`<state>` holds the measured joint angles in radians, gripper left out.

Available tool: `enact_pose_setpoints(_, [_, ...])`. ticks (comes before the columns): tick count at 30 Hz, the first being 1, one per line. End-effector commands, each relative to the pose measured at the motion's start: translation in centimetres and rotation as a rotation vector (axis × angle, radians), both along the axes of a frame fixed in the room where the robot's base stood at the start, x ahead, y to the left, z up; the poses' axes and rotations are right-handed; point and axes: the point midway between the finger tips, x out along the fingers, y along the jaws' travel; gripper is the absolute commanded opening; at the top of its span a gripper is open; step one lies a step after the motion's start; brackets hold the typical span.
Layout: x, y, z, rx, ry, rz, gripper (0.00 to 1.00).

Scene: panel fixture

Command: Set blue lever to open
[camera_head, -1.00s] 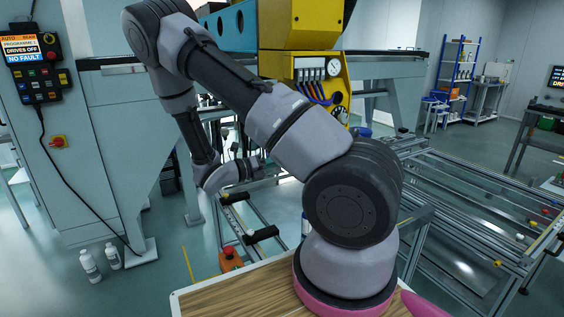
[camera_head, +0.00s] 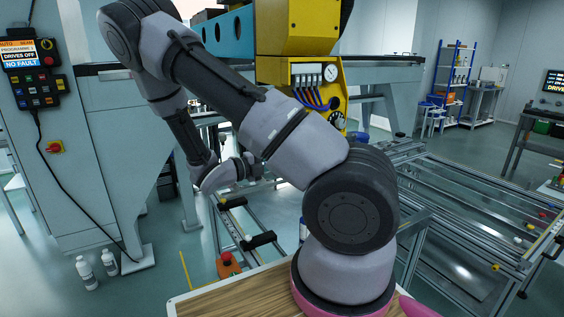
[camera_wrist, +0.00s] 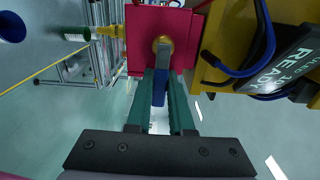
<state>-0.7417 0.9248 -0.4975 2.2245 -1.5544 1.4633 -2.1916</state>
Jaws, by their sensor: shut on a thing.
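The blue lever (camera_wrist: 159,90) shows in the wrist view as a short blue bar below a brass-coloured round hub. The hub sits on a red panel (camera_wrist: 136,42). My gripper (camera_wrist: 161,76) has two green fingers, one on each side of the lever, and is shut on it. The lever runs lengthwise between the fingers, and part of it is hidden by them.
A yellow housing (camera_wrist: 229,40) with blue hoses and a dark "READY" display stands close to the right of my gripper in the wrist view. In the head view a yellow gauge unit (camera_head: 301,72), a low metal frame (camera_head: 244,222) and a grey cabinet (camera_head: 105,150) surround my arm.

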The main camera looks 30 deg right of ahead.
Motion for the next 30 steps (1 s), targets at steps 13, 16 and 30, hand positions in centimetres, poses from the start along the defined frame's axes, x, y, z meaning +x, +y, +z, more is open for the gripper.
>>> enact_pose_setpoints(13, [0.0,0.02,0.08,-0.001,0.028,0.001,0.0])
enact_pose_setpoints(16, [0.0,0.02,0.09,-0.001,0.027,0.001,0.0])
enact_pose_setpoints(30, [0.03,0.32,0.08,-0.001,0.026,0.002,0.5])
